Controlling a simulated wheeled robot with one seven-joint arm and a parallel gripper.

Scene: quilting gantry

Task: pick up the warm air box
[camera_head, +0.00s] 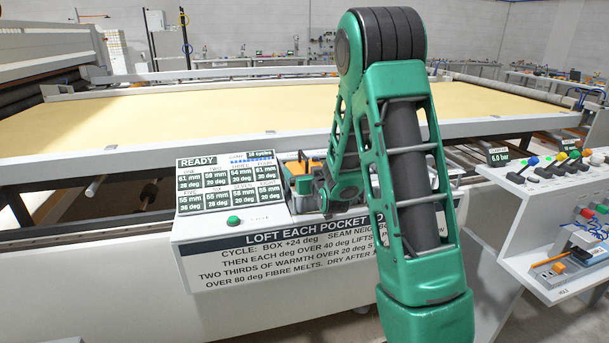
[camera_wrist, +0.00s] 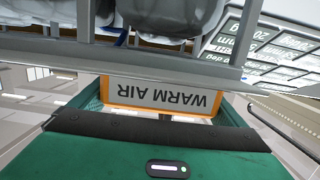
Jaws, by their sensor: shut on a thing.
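The warm air box shows in the wrist view as an orange-edged face with a grey "WARM AIR" label (camera_wrist: 160,95), upside down in the picture. My forearm hides much of the grip and the box's right side. I cannot tell whether the box is clear of the surface under it.
The console display (camera_head: 228,185) reads "READY" and stands left of my gripper, above a lettered sign panel (camera_head: 280,245). Behind lies the wide yellow quilting bed (camera_head: 230,112) with its rails. A side shelf (camera_head: 540,270) with knobs and small tools stands at the right.

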